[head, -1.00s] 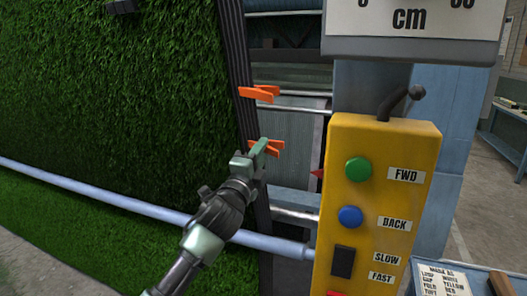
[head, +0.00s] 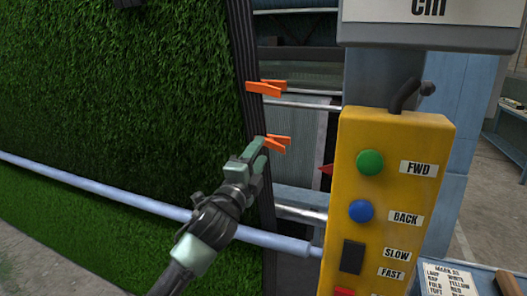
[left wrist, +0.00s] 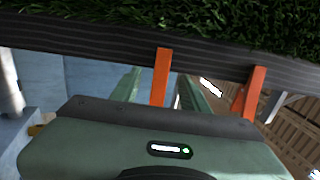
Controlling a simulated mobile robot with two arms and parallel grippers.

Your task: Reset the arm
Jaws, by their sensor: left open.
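My left gripper (head: 256,152) is open, just left of and below the lower orange clip (head: 277,141) on the dark edge strip of the turf. A second orange clip (head: 267,88) sits higher on the same strip. In the left wrist view, one orange clip (left wrist: 162,77) stands between the two green fingers, which do not close on it. Another orange clip (left wrist: 254,92) is outside the fingers to the right. I cannot tell whether the gripper touches a clip. My right gripper is in neither view.
A yellow control box (head: 388,180) with a green button (head: 370,162) and a blue button (head: 361,211) stands right of the gripper. A pale blue rail (head: 110,194) crosses the turf (head: 110,95) behind my left arm. Open floor lies at far right.

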